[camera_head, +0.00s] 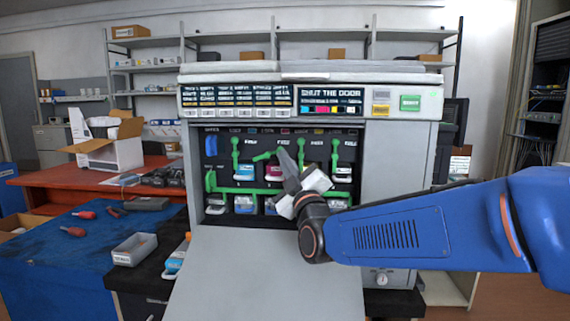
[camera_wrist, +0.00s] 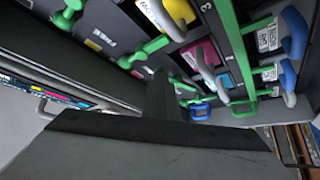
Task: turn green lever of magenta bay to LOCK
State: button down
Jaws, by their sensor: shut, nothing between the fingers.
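The printer's magenta cartridge (camera_head: 274,173) sits in the upper row of the open bay; it also shows in the wrist view (camera_wrist: 203,50). A green lever (camera_head: 263,156) just above it lies nearly sideways, pointing left. In the wrist view a green lever (camera_wrist: 146,49) lies near a label reading FREE. My gripper (camera_head: 283,154) is in front of the bay, just right of the lever, its fingers shut and empty. In the wrist view the fingertips (camera_wrist: 160,76) are close to that lever; I cannot tell whether they touch it. My gripper and wrist hide bays to the right.
A cyan cartridge (camera_head: 247,172) is left of the magenta one, with an upright green lever (camera_head: 235,148) above it. A green rail (camera_head: 240,190) crosses below. The lowered front door (camera_head: 270,270) lies beneath my wrist. A grey tray (camera_head: 134,249) stands on the table at left.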

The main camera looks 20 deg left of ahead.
jog(key=r+n+g, duration=0.1)
jog(key=n, duration=0.1)
jog(key=r+n+g, duration=0.1)
jog(key=n+g, duration=0.1)
jog(key=n, duration=0.1)
jog(key=r+n+g, duration=0.1)
jog(key=n, duration=0.1)
jog(key=shift+a, duration=0.25)
jog(key=n+g, duration=0.1)
jog(key=r+n+h, duration=0.1)
jog(key=n, duration=0.1)
jog(key=shift+s+a+r+g, duration=0.1)
jog(key=shift+s+a+g, duration=0.05)
jog(key=shift+a+g, duration=0.25)
jog(key=shift+s+a+r, duration=0.1)
jog(key=shift+a+r, duration=0.15)
jog(key=shift+a, duration=0.1)
